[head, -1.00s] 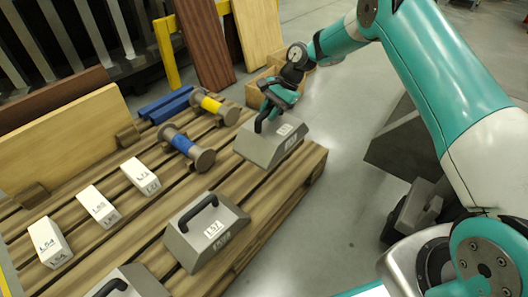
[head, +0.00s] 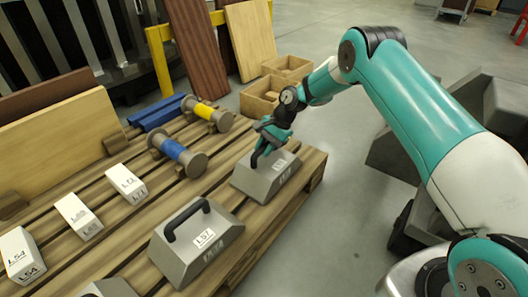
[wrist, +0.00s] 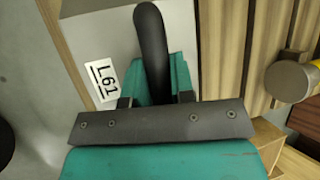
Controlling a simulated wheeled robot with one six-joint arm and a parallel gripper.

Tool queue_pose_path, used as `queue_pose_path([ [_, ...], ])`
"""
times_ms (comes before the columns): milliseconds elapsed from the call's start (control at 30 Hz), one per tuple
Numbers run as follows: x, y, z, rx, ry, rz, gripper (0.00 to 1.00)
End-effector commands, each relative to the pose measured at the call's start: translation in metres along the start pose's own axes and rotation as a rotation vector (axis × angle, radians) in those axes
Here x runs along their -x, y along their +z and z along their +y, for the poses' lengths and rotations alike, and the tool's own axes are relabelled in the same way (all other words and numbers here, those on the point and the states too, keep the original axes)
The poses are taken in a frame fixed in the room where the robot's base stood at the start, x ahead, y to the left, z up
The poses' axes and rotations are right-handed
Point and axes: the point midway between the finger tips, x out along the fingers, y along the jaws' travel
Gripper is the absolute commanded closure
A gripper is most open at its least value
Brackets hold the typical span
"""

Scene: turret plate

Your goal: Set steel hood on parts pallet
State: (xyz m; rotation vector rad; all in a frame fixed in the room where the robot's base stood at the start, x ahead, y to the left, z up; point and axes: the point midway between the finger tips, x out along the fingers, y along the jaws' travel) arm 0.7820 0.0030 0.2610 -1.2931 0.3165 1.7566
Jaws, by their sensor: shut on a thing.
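The grey steel hood (head: 262,182) has sloped sides, a black handle and a white label that reads L61 in the wrist view (wrist: 95,28). My gripper (head: 268,148) is shut on its handle from above; in the wrist view the teal fingers (wrist: 166,82) stand on both sides of the black handle. The hood is upright at the right corner of the wooden parts pallet (head: 240,247) and appears to rest on the slats. Its underside is hidden, so contact is not certain.
A second grey hood (head: 203,250), labelled L57, stands in front of it. A blue-banded spool (head: 178,154) and yellow-banded spool (head: 207,114) lie behind left. White blocks (head: 78,216) stand at left. Wooden boxes (head: 262,96) are on the floor behind.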

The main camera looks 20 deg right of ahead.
Motion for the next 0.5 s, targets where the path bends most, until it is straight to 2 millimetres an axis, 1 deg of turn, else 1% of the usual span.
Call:
queue_pose_path([
  [67,0.0027,0.0006,-0.0021,0.004,-0.004,0.002,1.0],
  [267,0.0015,0.0002,-0.0015,0.003,-0.003,0.002,1.0],
  [300,-0.0001,-0.0003,-0.0002,0.001,-0.001,0.001,0.72],
  [400,0.0,-0.0003,-0.0002,0.001,-0.001,0.001,0.52],
  [500,0.0,-0.0003,-0.0001,0.001,-0.001,0.001,0.52],
])
